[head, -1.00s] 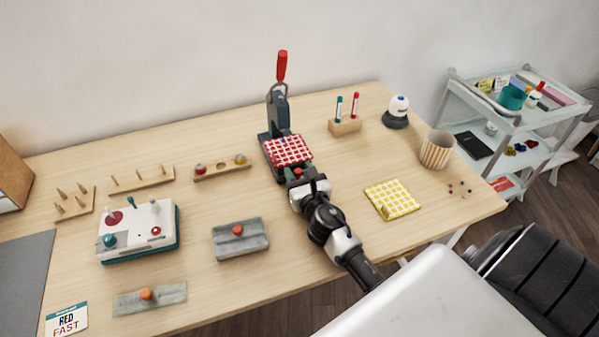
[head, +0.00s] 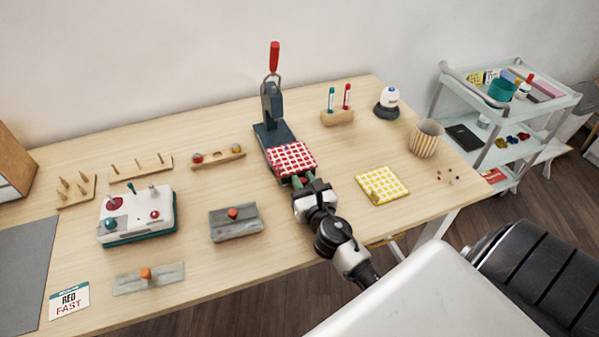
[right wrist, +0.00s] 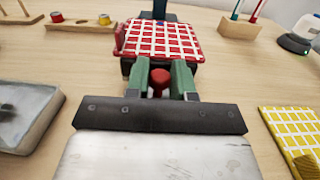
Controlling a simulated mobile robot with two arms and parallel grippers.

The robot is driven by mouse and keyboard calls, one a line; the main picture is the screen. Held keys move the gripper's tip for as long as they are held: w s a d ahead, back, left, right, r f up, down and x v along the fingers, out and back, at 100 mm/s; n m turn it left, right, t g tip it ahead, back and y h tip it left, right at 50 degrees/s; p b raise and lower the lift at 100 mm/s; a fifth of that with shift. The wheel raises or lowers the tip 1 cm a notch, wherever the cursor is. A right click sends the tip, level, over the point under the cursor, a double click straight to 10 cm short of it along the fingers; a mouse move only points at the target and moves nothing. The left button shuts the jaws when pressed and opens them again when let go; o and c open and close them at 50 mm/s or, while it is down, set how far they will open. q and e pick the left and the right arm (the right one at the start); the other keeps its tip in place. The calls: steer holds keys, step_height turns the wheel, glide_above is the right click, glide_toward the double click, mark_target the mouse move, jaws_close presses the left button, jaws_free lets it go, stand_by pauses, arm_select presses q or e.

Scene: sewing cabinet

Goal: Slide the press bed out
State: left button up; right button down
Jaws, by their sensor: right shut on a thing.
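The press (head: 273,105) stands at the back of the table, with a dark frame and an upright red-tipped lever. Its bed carries a red-and-white checked cloth (head: 292,158) and sits forward of the press column, toward me. In the right wrist view the checked cloth (right wrist: 160,40) lies just beyond my fingers. My right gripper (head: 299,181) is at the front of the bed, shut on its red knob (right wrist: 159,82), which shows between the green fingers in the right wrist view. My left gripper is in neither view.
A yellow checked pad (head: 383,185) lies to the right of my right gripper, and a grey block with an orange-red knob (head: 236,222) lies to the left. A striped cup (head: 426,138) stands near the right edge. A wheeled cart (head: 480,120) stands beyond the table.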

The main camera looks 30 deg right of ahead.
steer(key=shift+s+a, duration=0.1)
steer(key=shift+s, duration=0.35)
steer(key=c, duration=1)
jaws_free()
steer(key=shift+w, duration=0.1)
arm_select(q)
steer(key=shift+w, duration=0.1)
arm_select(e)
steer(key=shift+s, duration=0.25)
steer(key=b+v, duration=0.2)
steer(key=v, duration=0.7)
steer(key=shift+s+a+f, duration=0.15)
steer(key=shift+s, duration=0.15)
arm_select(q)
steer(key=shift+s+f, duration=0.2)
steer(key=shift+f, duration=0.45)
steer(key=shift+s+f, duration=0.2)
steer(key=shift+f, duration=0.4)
arm_select(e)
steer(key=shift+s+a, duration=0.1)
steer(key=shift+s, duration=0.25)
